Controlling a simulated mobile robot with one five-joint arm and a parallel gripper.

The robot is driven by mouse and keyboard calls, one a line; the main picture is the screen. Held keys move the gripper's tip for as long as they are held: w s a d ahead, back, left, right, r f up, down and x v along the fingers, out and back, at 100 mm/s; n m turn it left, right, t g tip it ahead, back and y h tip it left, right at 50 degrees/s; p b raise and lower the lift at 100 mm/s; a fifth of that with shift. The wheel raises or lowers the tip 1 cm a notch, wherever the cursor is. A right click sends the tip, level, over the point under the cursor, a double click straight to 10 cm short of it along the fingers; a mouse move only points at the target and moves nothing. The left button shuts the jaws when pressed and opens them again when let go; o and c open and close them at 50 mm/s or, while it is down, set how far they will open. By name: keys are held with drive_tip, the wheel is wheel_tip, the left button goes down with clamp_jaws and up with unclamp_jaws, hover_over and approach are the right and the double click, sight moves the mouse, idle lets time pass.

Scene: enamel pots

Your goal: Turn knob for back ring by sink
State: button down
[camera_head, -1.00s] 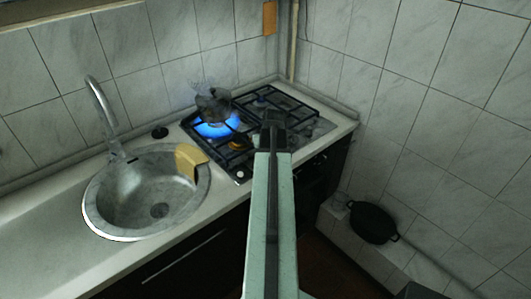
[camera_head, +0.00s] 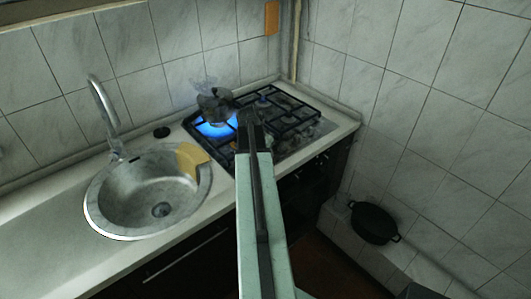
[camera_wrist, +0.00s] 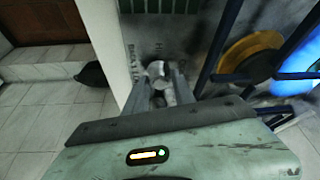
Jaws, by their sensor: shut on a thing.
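The gas hob (camera_head: 290,128) has a back ring by the sink burning with a blue flame (camera_head: 214,130); the flame also shows at the right of the wrist view (camera_wrist: 302,68). My gripper (camera_wrist: 161,90) is shut on a pale metallic knob (camera_wrist: 157,70) at the hob's front edge. The fingers sit on either side of the knob. In the head view my gripper (camera_head: 251,125) and arm cover the knob and part of the hob's front. Which way the knob points cannot be told.
A dark pot (camera_head: 215,104) is over the lit ring. A brass-coloured burner (camera_wrist: 250,52) lies near the fingers under dark grates. The round sink (camera_head: 135,205) with a yellow cloth-like item (camera_head: 190,158) is left. A black pan (camera_head: 374,222) rests on a low ledge at right.

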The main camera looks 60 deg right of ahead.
drive_tip(key=m+g, duration=0.1)
drive_tip(key=m, duration=0.2)
drive_tip(key=m+g+y, duration=0.1)
drive_tip(key=m, duration=0.2)
drive_tip(key=shift+w+d+m, duration=0.15)
drive_tip(key=shift+w+m, duration=0.05)
drive_tip(key=shift+m, duration=0.1)
drive_tip(key=m, duration=0.2)
drive_tip(key=m+g+y, duration=0.1)
drive_tip(key=m, duration=0.2)
drive_tip(key=shift+g+y, duration=0.3)
drive_tip(key=shift+m, duration=0.3)
drive_tip(key=c, duration=1)
unclamp_jaws()
drive_tip(key=shift+c, duration=0.2)
drive_tip(key=p+v, duration=0.7)
drive_tip(key=v, duration=0.1)
